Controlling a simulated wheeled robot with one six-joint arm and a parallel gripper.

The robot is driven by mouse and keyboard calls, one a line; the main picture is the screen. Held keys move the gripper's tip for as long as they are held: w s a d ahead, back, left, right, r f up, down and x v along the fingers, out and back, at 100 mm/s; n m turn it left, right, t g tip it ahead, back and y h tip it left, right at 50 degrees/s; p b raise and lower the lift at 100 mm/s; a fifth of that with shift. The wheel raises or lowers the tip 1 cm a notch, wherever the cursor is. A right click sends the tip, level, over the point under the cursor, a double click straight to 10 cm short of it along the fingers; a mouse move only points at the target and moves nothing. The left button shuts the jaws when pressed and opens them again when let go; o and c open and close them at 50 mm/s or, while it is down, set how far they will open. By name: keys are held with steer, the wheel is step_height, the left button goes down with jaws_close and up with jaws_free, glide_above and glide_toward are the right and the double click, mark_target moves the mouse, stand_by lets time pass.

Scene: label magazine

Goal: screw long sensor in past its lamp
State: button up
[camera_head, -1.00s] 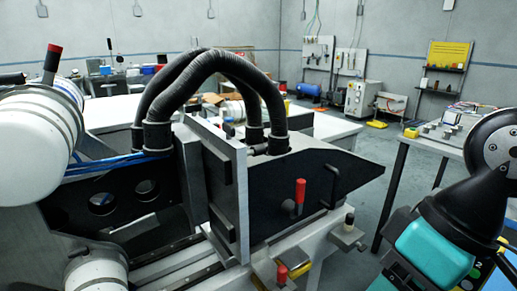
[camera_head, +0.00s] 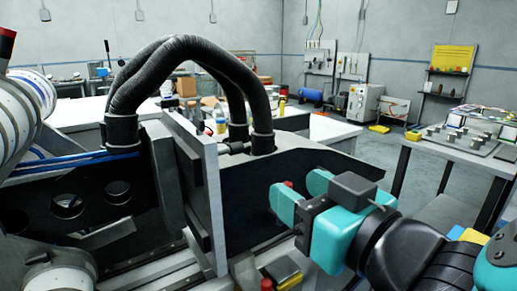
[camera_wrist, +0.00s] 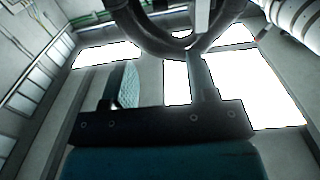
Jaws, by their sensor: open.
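My gripper (camera_head: 301,192) is open in front of the dark side plate (camera_head: 240,190) of the machine, right of centre in the head view. Its two teal fingers stand apart and nothing shows between them in the wrist view (camera_wrist: 160,82). A red-topped knob (camera_head: 287,184) on the plate shows just behind the fingers, mostly hidden by them. I cannot tell whether they touch it. I cannot make out the long sensor or its lamp in either view.
Thick black hoses (camera_head: 190,55) arch over an upright grey plate (camera_head: 205,185). White rolls (camera_head: 22,110) stand at the left. A red-capped part (camera_head: 266,285) and a yellow-edged block (camera_head: 283,272) sit low in front. A bench with small parts (camera_head: 465,140) stands at right.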

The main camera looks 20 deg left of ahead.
mark_target(237, 143)
steer(key=p+x, duration=0.7)
steer(key=x, duration=0.1)
steer(key=p+x, duration=0.7)
steer(key=x, duration=0.1)
steer(key=shift+a+r, duration=0.1)
steer(key=shift+r, duration=0.15)
steer(key=shift+w+a+f+p, duration=0.2)
steer(key=shift+w+a+p, duration=0.1)
steer(key=shift+w+a, duration=0.15)
steer(key=c, duration=0.9)
steer(key=shift+r+g+h+p, duration=0.3)
steer(key=shift+r+p, duration=0.1)
steer(key=shift+p, duration=0.55)
steer(key=shift+f+g+h+p, duration=0.3)
steer(key=shift+f+g+h, duration=0.1)
steer(key=shift+g+h, duration=0.15)
